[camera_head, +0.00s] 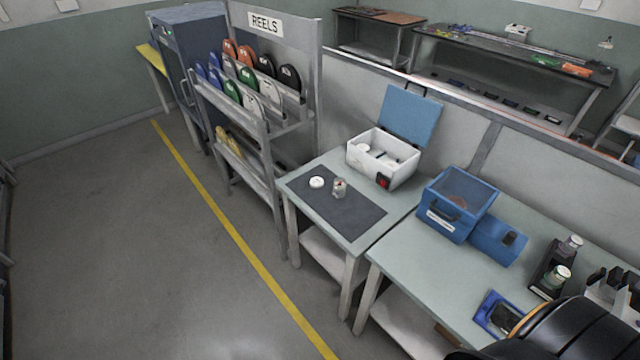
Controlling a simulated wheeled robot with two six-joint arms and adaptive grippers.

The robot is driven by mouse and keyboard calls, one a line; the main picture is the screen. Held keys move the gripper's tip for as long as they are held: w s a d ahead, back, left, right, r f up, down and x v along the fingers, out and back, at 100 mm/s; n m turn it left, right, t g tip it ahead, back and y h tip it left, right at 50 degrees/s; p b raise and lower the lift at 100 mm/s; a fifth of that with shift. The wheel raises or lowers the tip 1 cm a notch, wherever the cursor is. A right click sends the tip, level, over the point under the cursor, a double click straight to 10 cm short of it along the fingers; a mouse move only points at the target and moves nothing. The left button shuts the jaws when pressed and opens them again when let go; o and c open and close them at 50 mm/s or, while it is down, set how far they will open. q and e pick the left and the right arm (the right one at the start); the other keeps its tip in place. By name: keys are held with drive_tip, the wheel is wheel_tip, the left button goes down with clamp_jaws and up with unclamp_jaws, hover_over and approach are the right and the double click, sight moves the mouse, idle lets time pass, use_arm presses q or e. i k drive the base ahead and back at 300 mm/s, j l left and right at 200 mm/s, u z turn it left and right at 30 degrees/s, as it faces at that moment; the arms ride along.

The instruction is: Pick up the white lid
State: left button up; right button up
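The white lid (317,182) lies flat on a dark grey mat (345,212) on the small table. A small clear jar (339,187) stands upright on the mat just to the right of the lid, apart from it. What is in the jar is too small to tell. Neither of my grippers shows in the head view. Nothing touches or covers the lid.
An open white box (384,160) with a raised blue lid (410,115) stands behind the mat. A blue machine (455,205) sits on the neighbouring table (430,268). A reel rack (270,125) is left of the small table. The floor (130,240) at left is clear.

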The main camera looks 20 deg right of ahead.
sight(316, 182)
drive_tip(key=z, duration=0.5)
drive_tip(key=i+j+z, duration=0.4)
drive_tip(key=j+z, duration=0.2)
drive_tip(key=i+j+z, duration=0.15)
drive_tip(key=j+z, duration=0.15)
drive_tip(key=i+j+z, duration=0.1)
drive_tip(key=j+z, duration=0.2)
